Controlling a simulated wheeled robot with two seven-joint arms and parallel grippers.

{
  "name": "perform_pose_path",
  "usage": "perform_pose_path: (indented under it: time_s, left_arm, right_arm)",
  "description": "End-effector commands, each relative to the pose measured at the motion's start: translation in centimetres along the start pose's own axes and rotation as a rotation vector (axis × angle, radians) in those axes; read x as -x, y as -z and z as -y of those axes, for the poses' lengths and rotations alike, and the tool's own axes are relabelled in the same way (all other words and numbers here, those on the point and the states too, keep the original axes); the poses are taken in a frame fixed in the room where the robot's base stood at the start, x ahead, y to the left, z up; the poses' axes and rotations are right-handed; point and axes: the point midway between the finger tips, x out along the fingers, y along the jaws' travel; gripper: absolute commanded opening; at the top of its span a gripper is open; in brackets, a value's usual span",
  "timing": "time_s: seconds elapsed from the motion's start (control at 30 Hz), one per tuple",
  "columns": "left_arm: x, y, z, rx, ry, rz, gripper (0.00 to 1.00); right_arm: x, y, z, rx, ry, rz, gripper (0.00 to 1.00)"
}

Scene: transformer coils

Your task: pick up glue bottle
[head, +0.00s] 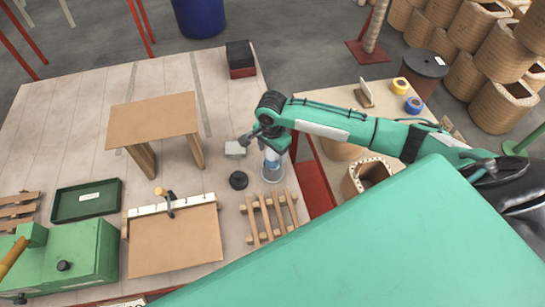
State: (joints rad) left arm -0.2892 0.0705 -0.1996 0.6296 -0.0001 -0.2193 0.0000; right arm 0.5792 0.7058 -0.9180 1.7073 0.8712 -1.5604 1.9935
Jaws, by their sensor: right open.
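The glue bottle (272,168) appears as a small pale bottle with a blue band, standing upright on the wooden table near its right edge. My right arm reaches in from the right, and its gripper (264,146) is at the bottle's upper part. The gripper is open. The wrist hides the bottle's top, and I cannot tell whether the fingers touch it. My left gripper is not in view.
A dark round object (238,180) and a small whitish block (235,149) lie just left of the bottle. A slatted wooden rack (267,215) is in front. A small wooden stand (153,120) stands further left. A red-edged gap (314,185) separates the tables.

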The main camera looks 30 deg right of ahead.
Motion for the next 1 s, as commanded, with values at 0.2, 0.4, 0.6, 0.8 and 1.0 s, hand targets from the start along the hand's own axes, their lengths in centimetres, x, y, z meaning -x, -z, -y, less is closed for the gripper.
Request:
perform_pose_path:
  time_s: [0.2,0.4,0.6,0.8,1.0]
  left_arm:
    - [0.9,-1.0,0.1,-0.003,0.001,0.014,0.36]
    - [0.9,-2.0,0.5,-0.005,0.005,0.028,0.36]
    - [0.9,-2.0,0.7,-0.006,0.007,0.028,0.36]
    - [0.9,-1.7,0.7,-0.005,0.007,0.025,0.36]
    - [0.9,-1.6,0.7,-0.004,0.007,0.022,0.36]
  right_arm:
    - [-2.3,0.1,-0.1,0.000,0.000,-0.002,0.68]
    - [-2.6,0.1,-0.1,0.000,0.001,-0.002,0.68]
    - [-2.6,0.1,-0.1,0.000,0.001,-0.002,0.39]
    - [-2.6,0.1,-0.1,0.000,0.001,-0.001,0.17]
    - [-2.5,0.1,-0.1,0.000,0.002,-0.001,0.17]
